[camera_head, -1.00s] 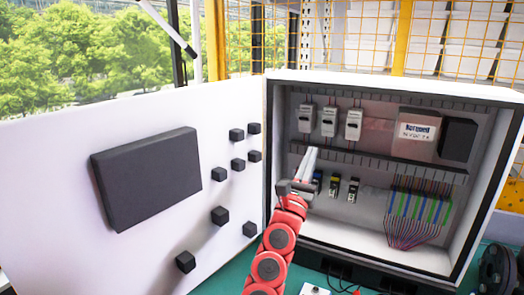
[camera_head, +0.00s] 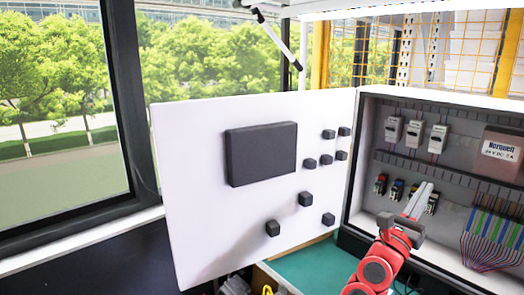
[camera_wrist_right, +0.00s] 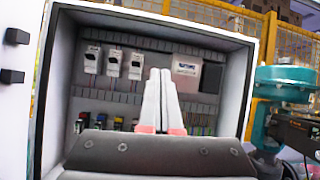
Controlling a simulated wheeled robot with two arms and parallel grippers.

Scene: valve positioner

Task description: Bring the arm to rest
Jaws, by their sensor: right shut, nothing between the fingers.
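My right gripper (camera_head: 420,192) is on the red arm (camera_head: 376,270) and points up into the open front of a grey control cabinet (camera_head: 351,203). Its two pale fingers are together with nothing between them. In the right wrist view the shut fingers (camera_wrist_right: 160,75) stand in front of the cabinet's inside. The gripper hides part of the lower row of small modules. I cannot tell from these views whether it touches anything. My left gripper is not in view.
The white cabinet door (camera_head: 200,190) stands open to the left, with a dark panel (camera_head: 262,153) and several black knobs. Three breakers (camera_head: 415,133) sit on the upper rail. A teal valve body (camera_wrist_right: 290,80) stands right of the cabinet. A green tabletop (camera_head: 305,268) lies below.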

